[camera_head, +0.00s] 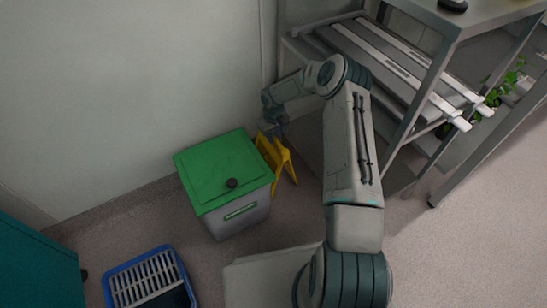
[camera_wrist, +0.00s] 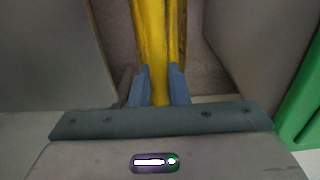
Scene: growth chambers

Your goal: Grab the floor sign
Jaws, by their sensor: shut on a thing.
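The yellow floor sign (camera_head: 278,159) stands on the floor between the green-lidded bin and the metal shelf in the head view. My gripper (camera_head: 275,127) reaches down to its top from above. In the wrist view the sign (camera_wrist: 157,40) runs up the middle of the picture, and the blue fingers of my gripper (camera_wrist: 160,86) are shut on it, one on each side. The sign's lower part is partly hidden behind the bin in the head view.
A grey bin with a green lid (camera_head: 222,168) stands close on the left of the sign. A metal shelf rack (camera_head: 400,75) is on the right, with a wall behind. A blue crate (camera_head: 150,280) and a teal cabinet (camera_head: 35,265) are at lower left. Floor at right is clear.

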